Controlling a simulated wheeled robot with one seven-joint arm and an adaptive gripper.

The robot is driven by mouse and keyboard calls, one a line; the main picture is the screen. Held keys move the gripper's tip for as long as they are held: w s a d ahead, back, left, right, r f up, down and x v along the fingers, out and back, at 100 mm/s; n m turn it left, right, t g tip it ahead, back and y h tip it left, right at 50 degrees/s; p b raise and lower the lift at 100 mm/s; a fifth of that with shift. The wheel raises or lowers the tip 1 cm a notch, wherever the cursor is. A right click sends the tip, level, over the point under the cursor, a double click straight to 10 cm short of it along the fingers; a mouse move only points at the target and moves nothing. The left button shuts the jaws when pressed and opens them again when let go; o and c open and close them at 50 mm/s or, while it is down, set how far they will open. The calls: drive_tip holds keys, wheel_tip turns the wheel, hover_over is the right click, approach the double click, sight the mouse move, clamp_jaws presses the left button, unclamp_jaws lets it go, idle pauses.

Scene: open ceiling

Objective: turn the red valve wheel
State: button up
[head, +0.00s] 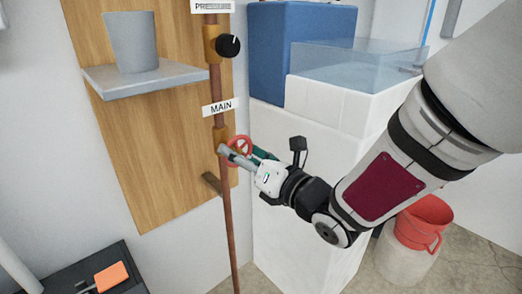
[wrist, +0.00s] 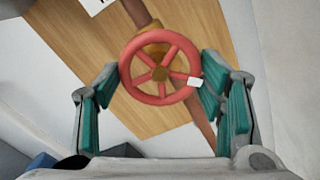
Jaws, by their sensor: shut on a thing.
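The red valve wheel (head: 244,141) sits on the brass fitting of a vertical copper pipe, below the white MAIN label (head: 220,107). In the wrist view the wheel (wrist: 131,63) faces me, with several spokes and a white mark (wrist: 194,82) on the right of its rim. My gripper (head: 239,154) reaches the wheel from the right and hides part of it in the head view. In the wrist view my gripper (wrist: 160,80) has its teal-padded fingers on the left and right of the rim, shut on the wheel.
The copper pipe (head: 230,220) runs down a wooden panel (head: 165,170). Above are a black knob (head: 229,46) and a shelf (head: 145,80) with a grey cup (head: 131,42). A white tiled block (head: 300,240) stands right of the pipe.

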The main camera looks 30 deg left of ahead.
drive_tip(key=n, duration=0.4)
drive_tip(key=shift+n, duration=2.2)
drive_tip(key=o, duration=1.2)
drive_tip(key=shift+c, duration=0.2)
drive_tip(key=v, duration=0.7)
drive_tip(key=shift+d, duration=0.25)
